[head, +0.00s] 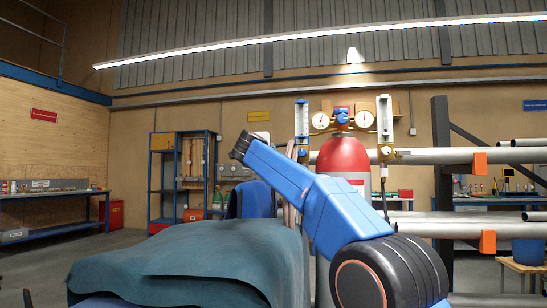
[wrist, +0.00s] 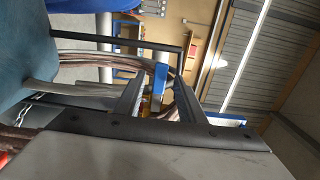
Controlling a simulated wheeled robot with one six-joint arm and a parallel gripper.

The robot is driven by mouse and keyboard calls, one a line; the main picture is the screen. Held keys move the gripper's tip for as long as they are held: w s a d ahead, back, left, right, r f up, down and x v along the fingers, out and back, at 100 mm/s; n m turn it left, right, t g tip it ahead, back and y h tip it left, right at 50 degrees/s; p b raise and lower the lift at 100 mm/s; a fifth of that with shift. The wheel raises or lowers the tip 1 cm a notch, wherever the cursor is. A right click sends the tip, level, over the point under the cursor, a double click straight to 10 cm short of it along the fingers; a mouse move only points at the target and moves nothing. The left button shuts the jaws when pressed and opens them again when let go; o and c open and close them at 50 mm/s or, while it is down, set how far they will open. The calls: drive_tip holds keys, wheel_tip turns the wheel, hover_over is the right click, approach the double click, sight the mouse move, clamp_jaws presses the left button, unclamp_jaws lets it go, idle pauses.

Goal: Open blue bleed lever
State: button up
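In the wrist view my gripper (wrist: 161,75) shows as two dark fingers standing apart, open. A small blue piece (wrist: 157,84) with a brass-coloured part below it shows in the gap between the fingers. It may be the blue bleed lever, but I cannot tell for sure, nor whether a finger touches it. In the head view a red cylinder (head: 342,160) carries a regulator with two round gauges (head: 321,121) and a blue knob (head: 342,116). A small blue part (head: 303,153) sits under the left flowmeter. My gripper cannot be made out in the head view.
Brown hoses (wrist: 120,62) run close by the fingers in the wrist view. A teal draped cover (head: 185,265) fills the head view's lower left. Grey pipes (head: 450,157) with orange clamps lie at the right. Shelves (head: 163,185) stand behind.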

drive_tip(key=shift+x, duration=1.8)
drive_tip(key=shift+c, duration=0.6)
clamp_jaws()
